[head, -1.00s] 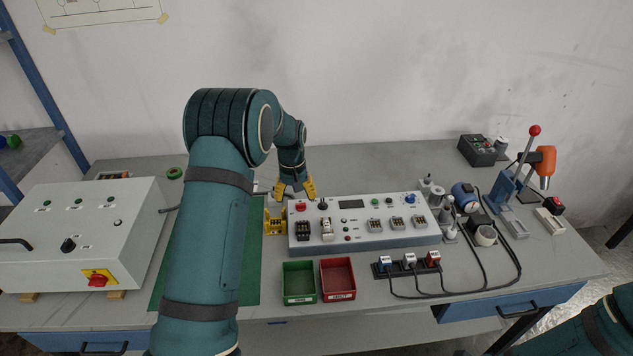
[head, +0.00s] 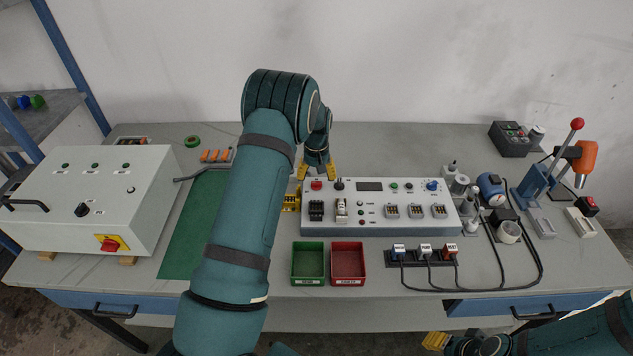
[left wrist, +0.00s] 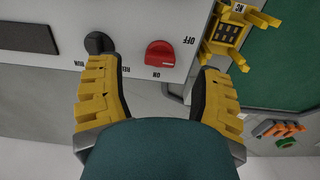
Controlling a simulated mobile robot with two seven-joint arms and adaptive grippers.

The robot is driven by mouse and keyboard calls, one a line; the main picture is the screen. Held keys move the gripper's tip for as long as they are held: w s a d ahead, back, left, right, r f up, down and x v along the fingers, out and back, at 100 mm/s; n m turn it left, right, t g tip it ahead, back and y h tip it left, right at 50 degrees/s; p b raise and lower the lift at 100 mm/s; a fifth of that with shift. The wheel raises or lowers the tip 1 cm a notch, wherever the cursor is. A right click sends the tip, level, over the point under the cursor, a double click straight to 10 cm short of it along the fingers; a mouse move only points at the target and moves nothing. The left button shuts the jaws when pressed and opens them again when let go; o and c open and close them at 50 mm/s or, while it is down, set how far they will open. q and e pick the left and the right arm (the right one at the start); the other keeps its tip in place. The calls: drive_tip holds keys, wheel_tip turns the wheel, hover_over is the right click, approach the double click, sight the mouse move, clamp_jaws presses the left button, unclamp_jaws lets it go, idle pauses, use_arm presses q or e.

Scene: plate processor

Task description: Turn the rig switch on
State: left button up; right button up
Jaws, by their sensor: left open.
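The rig is a grey-white box (head: 400,230) on the bench. Its red rotary switch (head: 316,185) is at the back left of the top; the left wrist view shows this switch (left wrist: 160,54) with OFF and ON labels. I cannot tell surely which label it points to. My left gripper (head: 318,172) is open just behind and above the switch. In the left wrist view its yellow fingers (left wrist: 157,73) are spread on either side of the red knob, apparently not gripping it. My right gripper (head: 436,341) shows only partly at the bottom, its opening unclear.
A black knob (left wrist: 98,43) marked RUN is beside the left finger in the wrist view. A yellow connector block (head: 291,201) adjoins the rig's left end. Green (head: 308,283) and red (head: 348,284) bins stand in front. A white cabinet (head: 140,215) with another red switch stands left.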

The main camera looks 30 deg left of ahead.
sight(316, 184)
use_arm(q)
drive_tip(key=shift+f, duration=1.45)
clamp_jaws()
